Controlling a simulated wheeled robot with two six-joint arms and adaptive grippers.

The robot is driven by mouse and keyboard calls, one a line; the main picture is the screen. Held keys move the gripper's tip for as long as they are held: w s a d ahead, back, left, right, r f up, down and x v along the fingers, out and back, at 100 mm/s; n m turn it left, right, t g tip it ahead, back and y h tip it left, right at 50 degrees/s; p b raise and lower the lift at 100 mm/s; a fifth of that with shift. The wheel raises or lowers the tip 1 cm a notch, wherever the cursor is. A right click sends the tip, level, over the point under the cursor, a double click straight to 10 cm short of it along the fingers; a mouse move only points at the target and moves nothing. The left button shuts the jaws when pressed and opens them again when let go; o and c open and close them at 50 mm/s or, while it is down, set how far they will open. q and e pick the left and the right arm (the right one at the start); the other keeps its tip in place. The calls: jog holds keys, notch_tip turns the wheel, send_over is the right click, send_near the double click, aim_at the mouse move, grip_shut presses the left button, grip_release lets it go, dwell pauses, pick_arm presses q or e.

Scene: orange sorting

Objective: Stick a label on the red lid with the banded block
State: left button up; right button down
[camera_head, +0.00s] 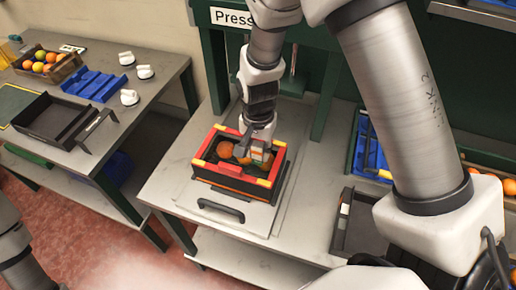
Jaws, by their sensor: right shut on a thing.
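The red lid (206,144) is a red frame with yellow corners on top of a dark crate (226,186). Oranges (226,150) show through its open middle. My right gripper (254,152) points down over the back right part of the lid. It is shut on a small pale block with an orange-red band, the banded block (258,155), which is partly hidden by the fingers. I cannot tell whether the block touches the lid. A section of my left arm shows at the lower left edge; its gripper is out of view.
The crate stands on a light plate with a black handle (221,210), under a green press frame (329,100). A side table at left holds a fruit crate (62,73), blue trays (95,84) and a black tray (48,121). A dark tray (360,222) lies at right.

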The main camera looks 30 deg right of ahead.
notch_tip(320, 180, up, 5)
jog(key=p, duration=0.4)
jog(key=shift+r, duration=0.1)
